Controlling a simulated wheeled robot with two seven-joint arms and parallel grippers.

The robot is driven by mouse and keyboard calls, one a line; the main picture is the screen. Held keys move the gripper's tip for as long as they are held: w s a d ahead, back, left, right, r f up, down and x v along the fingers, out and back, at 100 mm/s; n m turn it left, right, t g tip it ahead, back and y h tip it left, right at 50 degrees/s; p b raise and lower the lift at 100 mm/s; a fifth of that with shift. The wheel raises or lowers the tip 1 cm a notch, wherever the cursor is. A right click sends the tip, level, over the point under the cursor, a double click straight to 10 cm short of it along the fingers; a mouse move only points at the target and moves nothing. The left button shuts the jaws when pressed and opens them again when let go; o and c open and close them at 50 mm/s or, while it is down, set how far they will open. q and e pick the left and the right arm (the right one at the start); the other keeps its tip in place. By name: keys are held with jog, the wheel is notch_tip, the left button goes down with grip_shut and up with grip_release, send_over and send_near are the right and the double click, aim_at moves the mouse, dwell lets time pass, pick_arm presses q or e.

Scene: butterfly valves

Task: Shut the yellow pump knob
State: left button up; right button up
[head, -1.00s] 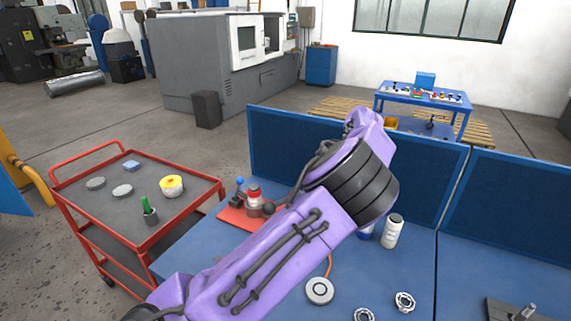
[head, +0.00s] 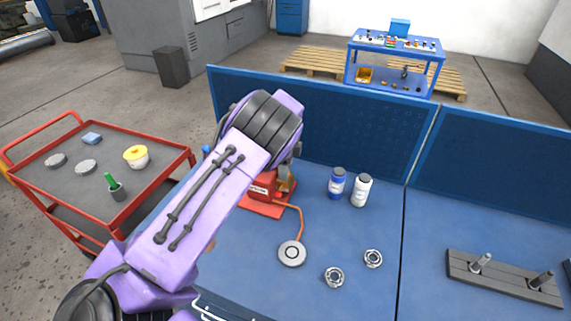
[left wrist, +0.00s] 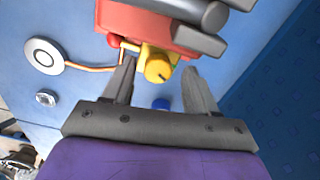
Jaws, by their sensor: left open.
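The yellow pump knob (left wrist: 158,71) shows in the left wrist view, on a yellow fitting at the lower side of the red pump (left wrist: 120,24). My left gripper (left wrist: 157,75) is open, with one finger on each side of the knob. The fingers look apart from it; their depth to it is hard to judge. In the head view my purple left arm hides the knob, the gripper and most of the red pump (head: 263,186), which stands on an orange-red base on the blue bench. My right gripper is not in view.
An orange cable runs from the pump to a round grey disc (head: 292,253). A blue bottle (head: 337,184) and a white bottle (head: 361,190) stand by the blue back panel. Two metal rings lie in front. A red cart (head: 65,188) stands to the left.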

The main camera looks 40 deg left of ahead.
pick_arm(q)
jog(key=shift+s+d+r, duration=0.1)
jog(key=shift+s+d, duration=0.05)
jog(key=shift+c, duration=0.4)
jog(key=c, duration=1)
jog(key=m, duration=0.4)
jog(key=shift+s+m, duration=0.1)
jog(key=shift+m, duration=1.5)
jog(key=o, duration=1.1)
